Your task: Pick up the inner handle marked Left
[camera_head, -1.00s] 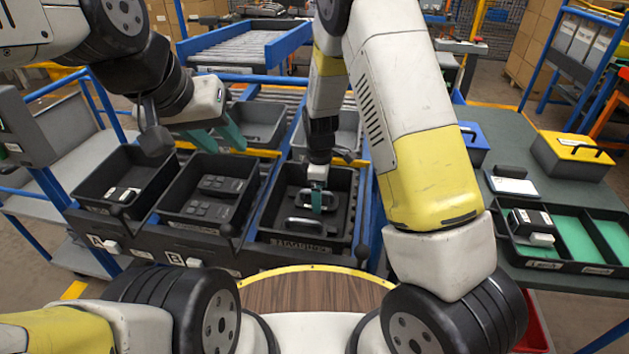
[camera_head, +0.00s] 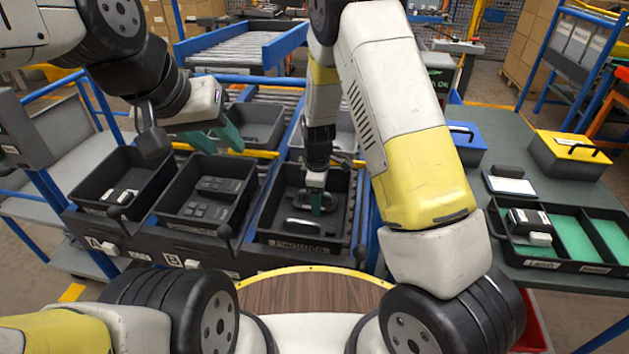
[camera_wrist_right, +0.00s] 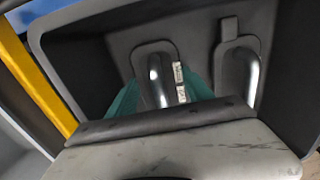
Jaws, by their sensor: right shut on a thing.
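Two silver inner handles on dark plates lie in the rightmost front bin (camera_head: 262,232). My right gripper (camera_head: 316,204) reaches down into this bin, at the farther handle (camera_head: 298,200). The nearer handle (camera_head: 290,224) lies free. In the right wrist view, the green fingers of my right gripper (camera_wrist_right: 160,95) are on both sides of one handle (camera_wrist_right: 156,72), shut on it. A small white tag beside it is too small to read. The other handle (camera_wrist_right: 250,75) is to the right. My left gripper (camera_head: 217,139) is open and empty above the bins at left.
Two more front bins hold white-and-black parts (camera_head: 122,196) and dark switch panels (camera_head: 212,197). On the right table stand a compartment tray (camera_head: 575,266) with green lining, a yellow box (camera_head: 568,160) and a blue box (camera_head: 464,145). A roller conveyor is behind.

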